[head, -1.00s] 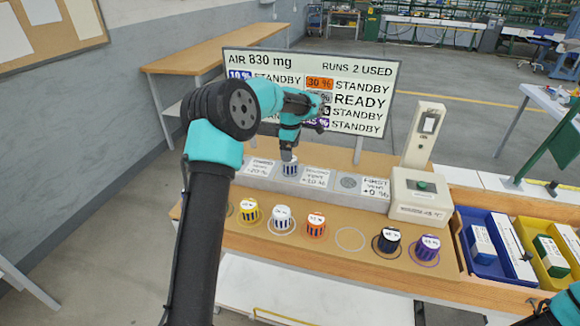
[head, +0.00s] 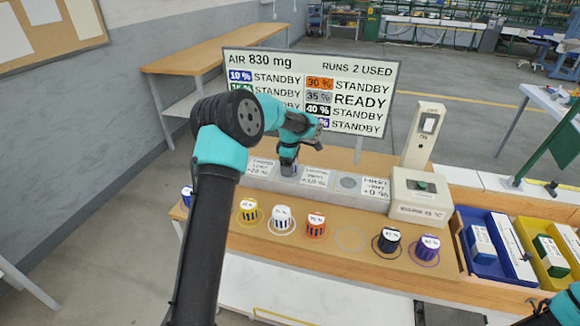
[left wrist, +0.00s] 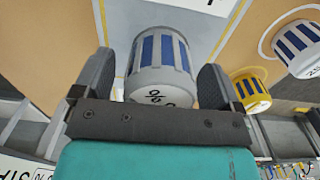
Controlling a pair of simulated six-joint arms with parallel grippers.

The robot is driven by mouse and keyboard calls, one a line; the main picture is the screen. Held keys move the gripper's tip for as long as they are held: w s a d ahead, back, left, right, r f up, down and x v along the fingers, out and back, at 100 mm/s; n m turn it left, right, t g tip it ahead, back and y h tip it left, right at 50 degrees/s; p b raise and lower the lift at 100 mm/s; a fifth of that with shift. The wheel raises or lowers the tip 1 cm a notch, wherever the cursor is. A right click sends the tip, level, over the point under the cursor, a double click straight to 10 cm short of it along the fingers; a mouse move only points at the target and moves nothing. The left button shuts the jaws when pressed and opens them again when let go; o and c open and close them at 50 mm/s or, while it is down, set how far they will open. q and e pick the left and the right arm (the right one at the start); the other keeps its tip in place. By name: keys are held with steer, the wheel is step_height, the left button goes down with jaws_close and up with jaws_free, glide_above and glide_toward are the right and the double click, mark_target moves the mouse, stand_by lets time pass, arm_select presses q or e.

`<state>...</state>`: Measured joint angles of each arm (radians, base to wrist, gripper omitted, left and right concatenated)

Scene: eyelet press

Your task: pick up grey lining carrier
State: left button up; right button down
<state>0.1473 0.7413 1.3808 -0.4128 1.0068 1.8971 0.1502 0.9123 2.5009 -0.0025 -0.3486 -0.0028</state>
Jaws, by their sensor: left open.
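The grey carrier with dark blue stripes (head: 289,171) stands in the left seat of the long grey block (head: 334,190). My left gripper (head: 289,160) is directly above and around it in the head view, hiding most of it. In the left wrist view the carrier (left wrist: 158,52) sits between the two fingers of my left gripper (left wrist: 156,80). The fingers are open, with a visible gap on the carrier's left and a narrower one on its right. My right gripper is out of view; only part of that arm shows at the lower right.
Blue (head: 187,196), yellow (head: 248,209), white (head: 282,216), orange (head: 316,225), black (head: 387,239) and purple (head: 428,247) carriers stand along the bench front. An empty ring (head: 351,239) lies between orange and black. A cream press (head: 420,195) is right of the block. The display (head: 350,90) stands behind.

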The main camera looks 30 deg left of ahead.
arm_select(q)
steer(key=shift+f, duration=0.3)
steer(key=shift+c, duration=0.3)
steer(key=c, duration=1.1)
steer(key=shift+o, duration=0.2)
steer(key=shift+r, duration=1.75)
steer(key=s+d+r, duration=0.1)
steer(key=s+d, duration=0.7)
steer(key=s, duration=0.5)
steer(key=shift+s+d+r, duration=0.15)
steer(key=shift+s+r, duration=0.1)
steer(key=shift+s, duration=0.1)
